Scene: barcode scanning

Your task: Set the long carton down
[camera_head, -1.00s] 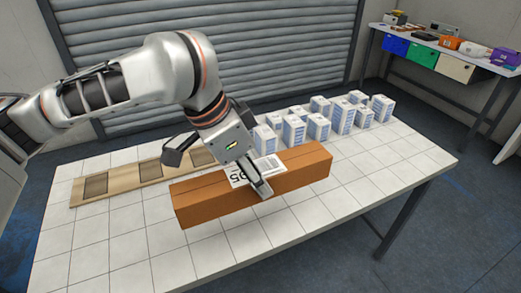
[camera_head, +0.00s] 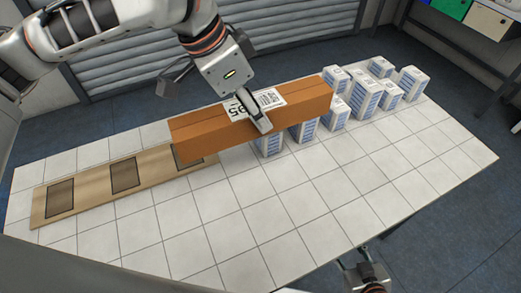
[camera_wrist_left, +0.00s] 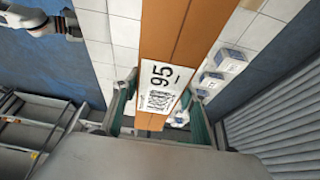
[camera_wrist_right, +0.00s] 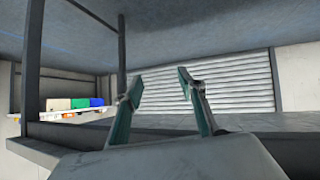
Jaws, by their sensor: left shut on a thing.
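The long brown carton (camera_head: 215,127) is held in the air above the table, lying level, with a white label bearing "95" and a code on its top. My left gripper (camera_head: 258,110) is shut across the carton's middle. In the left wrist view the fingers stand on both sides of the carton (camera_wrist_left: 190,35), beside its label. The carton hides parts of the white boxes and the right end of the wooden board behind it. My right gripper (camera_head: 366,278) is low at the table's front edge; in the right wrist view its fingers (camera_wrist_right: 158,85) are apart and empty.
The white-tiled table (camera_head: 300,215) is clear in front and in the middle. A wooden board (camera_head: 90,193) with dark square patches lies at the left. Several white-and-blue boxes (camera_head: 365,97) stand along the back right. A grey shutter (camera_head: 280,40) is behind the table.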

